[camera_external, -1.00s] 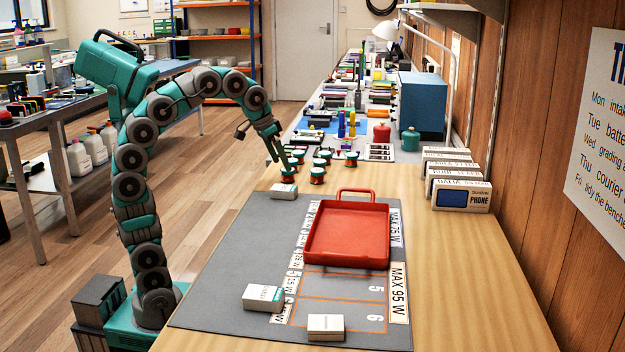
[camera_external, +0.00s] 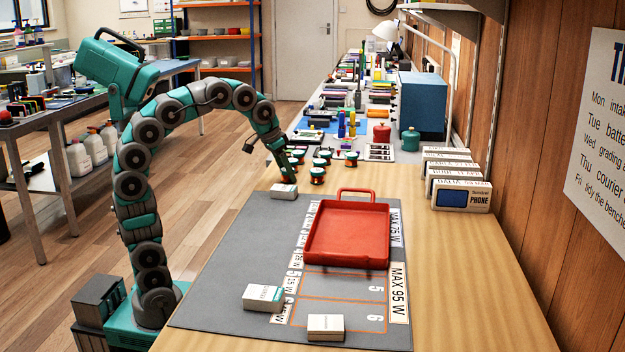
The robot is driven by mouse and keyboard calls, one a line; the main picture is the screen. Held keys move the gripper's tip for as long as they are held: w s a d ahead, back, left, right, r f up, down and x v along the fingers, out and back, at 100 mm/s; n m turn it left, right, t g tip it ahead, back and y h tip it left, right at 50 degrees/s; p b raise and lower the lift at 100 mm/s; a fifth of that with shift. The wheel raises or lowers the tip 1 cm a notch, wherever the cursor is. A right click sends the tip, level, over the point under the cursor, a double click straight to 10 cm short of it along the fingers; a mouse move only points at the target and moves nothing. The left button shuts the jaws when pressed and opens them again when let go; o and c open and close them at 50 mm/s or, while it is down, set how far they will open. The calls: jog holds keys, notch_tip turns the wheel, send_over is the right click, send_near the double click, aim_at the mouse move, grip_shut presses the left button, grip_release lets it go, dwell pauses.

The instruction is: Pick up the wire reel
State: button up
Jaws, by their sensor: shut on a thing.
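My gripper (camera_external: 284,164) points down at the near left of a group of wire reels on the far part of the wooden bench. It is shut on a wire reel (camera_external: 289,175), which the fingers mostly hide. I cannot tell whether this reel is clear of the bench. Other reddish-brown reels with green rims stand close by: one to the right (camera_external: 317,175), and several behind it, with another reel (camera_external: 351,159) farther right.
A red tray (camera_external: 346,258) stands on the mat. Boxed phones (camera_external: 460,196) line the right wall. Bench tools and a blue cabinet (camera_external: 421,105) are behind. Bare wood is free right of the reels.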

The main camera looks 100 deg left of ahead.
jog(key=c, duration=0.7)
jog(key=shift+r, duration=0.15)
